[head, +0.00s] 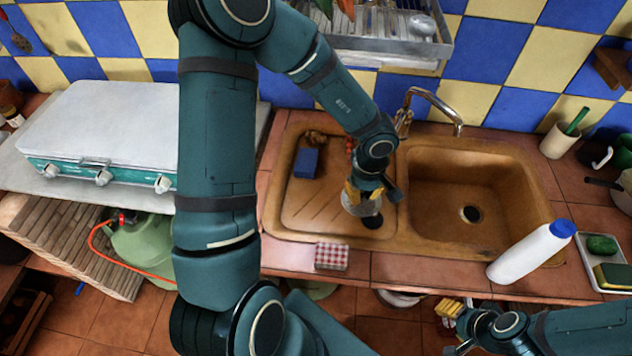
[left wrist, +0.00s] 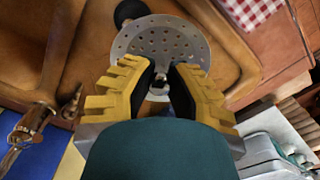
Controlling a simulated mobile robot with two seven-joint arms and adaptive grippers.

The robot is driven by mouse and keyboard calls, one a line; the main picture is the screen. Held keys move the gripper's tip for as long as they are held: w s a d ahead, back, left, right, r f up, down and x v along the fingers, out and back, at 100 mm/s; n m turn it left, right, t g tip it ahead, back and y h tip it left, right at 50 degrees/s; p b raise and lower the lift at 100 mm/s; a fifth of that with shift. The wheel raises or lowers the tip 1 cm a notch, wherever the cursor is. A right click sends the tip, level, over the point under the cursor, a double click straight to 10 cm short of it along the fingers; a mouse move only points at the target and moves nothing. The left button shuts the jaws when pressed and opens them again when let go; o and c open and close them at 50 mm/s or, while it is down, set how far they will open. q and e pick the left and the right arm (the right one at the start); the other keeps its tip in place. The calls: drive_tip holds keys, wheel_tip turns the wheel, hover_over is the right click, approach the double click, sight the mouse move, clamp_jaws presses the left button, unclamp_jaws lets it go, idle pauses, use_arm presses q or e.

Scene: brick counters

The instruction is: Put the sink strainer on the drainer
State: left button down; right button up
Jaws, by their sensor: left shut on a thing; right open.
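The sink strainer (head: 356,208) is a grey metal perforated disc with a small knob. My left gripper (head: 364,192) is shut on its knob; the left wrist view shows the strainer (left wrist: 165,42) between the yellow fingers (left wrist: 163,82). The strainer is over the right part of the brown drainer (head: 305,215), left of the basin; I cannot tell whether it touches. A dark round spot (head: 373,221) shows beside it on the drainer. My right gripper (head: 450,318) is open and empty in front of the counter's front edge.
A blue sponge (head: 306,163) and a brown item (head: 315,138) lie at the drainer's back. The basin (head: 470,185) is empty, with a faucet (head: 430,105) behind it. A checkered box (head: 331,256) and a white bottle (head: 530,253) are near the front edge.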

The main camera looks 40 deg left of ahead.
sight(339, 212)
use_arm(q)
drive_tip(key=shift+s+a+r+n, duration=0.1)
drive_tip(key=shift+a+n, duration=0.45)
drive_tip(key=shift+n, duration=0.65)
drive_tip(key=shift+a+n, duration=0.35)
drive_tip(key=shift+n, duration=0.65)
drive_tip(key=n, duration=0.1)
drive_tip(key=a+n, duration=0.1)
drive_tip(key=n, duration=0.2)
drive_tip(key=shift+s+a+r, duration=0.1)
drive_tip(key=shift+a, duration=0.15)
drive_tip(key=n, duration=0.2)
drive_tip(key=a+n, duration=0.1)
drive_tip(key=shift+a+r+n, duration=0.1)
drive_tip(key=shift+n, duration=0.3)
drive_tip(key=f+n+b, duration=0.1)
drive_tip(key=f, duration=0.2)
drive_tip(key=f+n+b, duration=0.1)
drive_tip(key=f, duration=0.2)
drive_tip(key=a+f+n+b, duration=0.1)
drive_tip(key=f, duration=0.3)
